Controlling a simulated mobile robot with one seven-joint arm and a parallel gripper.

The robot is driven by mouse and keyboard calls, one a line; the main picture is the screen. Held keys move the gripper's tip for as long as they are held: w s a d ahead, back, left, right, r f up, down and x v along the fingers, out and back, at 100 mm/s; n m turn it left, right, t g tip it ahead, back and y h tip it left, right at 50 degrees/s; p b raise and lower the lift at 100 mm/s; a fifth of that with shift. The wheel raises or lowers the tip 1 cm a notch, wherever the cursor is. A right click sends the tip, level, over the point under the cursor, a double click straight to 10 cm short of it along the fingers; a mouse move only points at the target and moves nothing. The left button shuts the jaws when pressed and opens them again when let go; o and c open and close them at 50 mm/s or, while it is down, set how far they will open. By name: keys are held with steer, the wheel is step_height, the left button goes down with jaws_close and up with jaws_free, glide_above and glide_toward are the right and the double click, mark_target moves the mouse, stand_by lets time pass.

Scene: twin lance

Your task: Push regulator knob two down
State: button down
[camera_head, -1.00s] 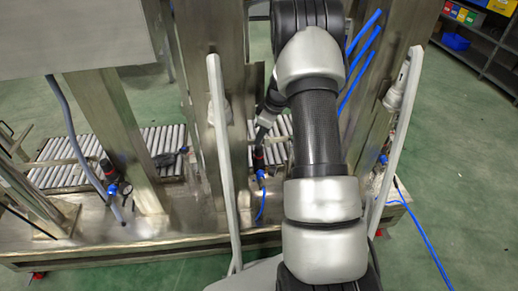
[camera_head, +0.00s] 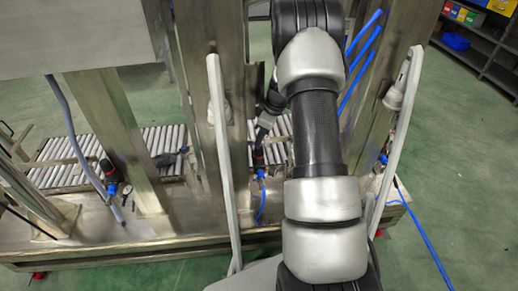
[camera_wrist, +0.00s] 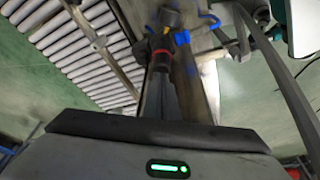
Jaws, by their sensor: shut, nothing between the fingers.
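A regulator with a black knob (camera_head: 258,157) and blue fittings stands on the metal frame, left of my arm in the head view. In the wrist view its dark knob (camera_wrist: 160,61) with a red ring shows at top centre. My gripper (camera_head: 262,132) is shut and empty, coming down onto the knob from above. In the wrist view the closed fingers (camera_wrist: 160,78) line up with the knob end and appear to meet it; exact contact is hard to tell. Another regulator with a black and red knob (camera_head: 107,167) stands farther left.
Metal posts (camera_head: 121,135) and a light grey upright bar (camera_head: 219,150) stand close left of my arm. A roller conveyor (camera_head: 75,160) lies behind. Blue hoses (camera_head: 362,60) run at right.

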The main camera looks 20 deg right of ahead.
steer(key=shift+f, duration=0.45)
steer(key=shift+r, duration=0.1)
steer(key=shift+r+p, duration=1.2)
steer(key=shift+r, duration=1.75)
